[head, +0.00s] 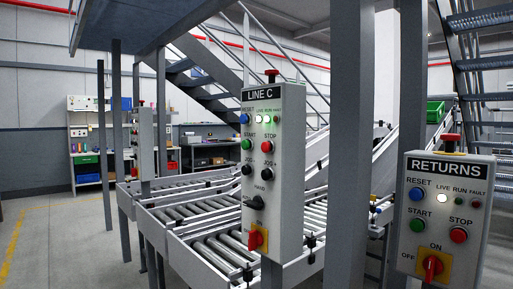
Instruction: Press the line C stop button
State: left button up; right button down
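The LINE C control box (290,180) stands upright on a post in the middle of the head view. Its red stop button (267,146) sits under the STOP label, right of the green start button (246,144). The blue reset button (244,118) is above start, and lamps in the row beside it look lit. A red mushroom button (271,75) tops the box. Black jog buttons, a black selector and a red-yellow rotary switch (257,239) are lower down. Neither of my grippers shows in the head view.
A RETURNS control box (445,225) with its own red stop button (459,235) stands at the right, nearer. A grey post (348,150) rises between the boxes. Roller conveyors (200,215) run behind LINE C. Open floor (60,240) lies at the left.

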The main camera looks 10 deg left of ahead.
aim_at(266, 146)
jog(key=i+j, duration=0.1)
jog(key=j, duration=0.5)
jog(key=i+j, duration=0.15)
jog(key=j, duration=0.4)
jog(key=i+j, duration=0.1)
jog(key=j, duration=0.5)
jog(key=i+j+z, duration=0.1)
jog(key=j, duration=0.5)
jog(key=i+j, duration=0.1)
jog(key=j, duration=0.45)
